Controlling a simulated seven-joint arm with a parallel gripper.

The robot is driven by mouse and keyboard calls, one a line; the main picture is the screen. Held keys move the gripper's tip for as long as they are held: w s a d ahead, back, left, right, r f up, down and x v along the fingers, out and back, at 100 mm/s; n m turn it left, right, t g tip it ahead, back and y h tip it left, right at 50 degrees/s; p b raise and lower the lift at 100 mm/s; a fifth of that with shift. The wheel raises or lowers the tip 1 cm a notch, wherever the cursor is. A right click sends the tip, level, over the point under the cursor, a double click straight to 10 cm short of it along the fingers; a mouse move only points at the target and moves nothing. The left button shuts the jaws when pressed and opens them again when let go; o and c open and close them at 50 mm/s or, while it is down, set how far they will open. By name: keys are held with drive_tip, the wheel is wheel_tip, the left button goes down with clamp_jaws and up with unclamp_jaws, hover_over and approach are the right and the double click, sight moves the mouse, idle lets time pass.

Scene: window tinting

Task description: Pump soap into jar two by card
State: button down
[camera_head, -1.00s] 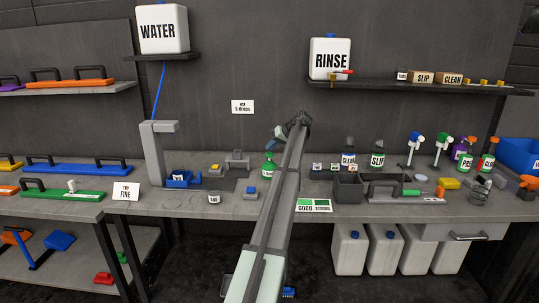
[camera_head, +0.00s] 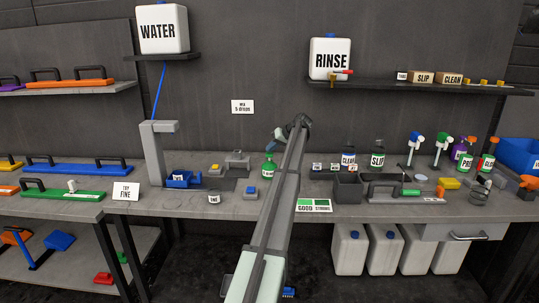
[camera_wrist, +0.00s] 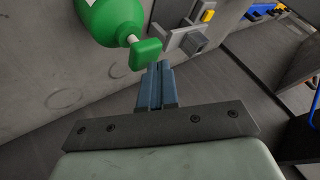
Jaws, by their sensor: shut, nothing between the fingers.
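The green soap bottle (camera_head: 268,168) stands on the bench just left of my arm. In the wrist view the bottle (camera_wrist: 112,18) is at the top, with its green pump head (camera_wrist: 145,53) pointing toward my fingers. My gripper (camera_wrist: 158,66) is shut and empty, its blue fingertips close beside the pump head; I cannot tell if they touch. In the head view my gripper (camera_head: 276,134) is above the bottle. The white card (camera_head: 242,106) on the wall reads "5 drops". A small labelled jar (camera_head: 214,197) stands at the bench front; its label is too small to read surely. I cannot pick out jar two.
A tap stand (camera_head: 153,160) and a blue tray (camera_head: 181,179) are to the left. A grey box (camera_head: 348,189) and several labelled bottles are right of my arm. A "good/strong" card (camera_head: 314,205) lies at the front edge. The bench between jar and bottle has free room.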

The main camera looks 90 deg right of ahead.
sight(271, 153)
drive_tip(key=shift+f, duration=0.7)
idle(0.7)
drive_tip(key=shift+r, duration=0.1)
idle(0.3)
drive_tip(key=shift+r, duration=1.2)
drive_tip(key=shift+r, duration=0.1)
drive_tip(key=shift+r, duration=2.4)
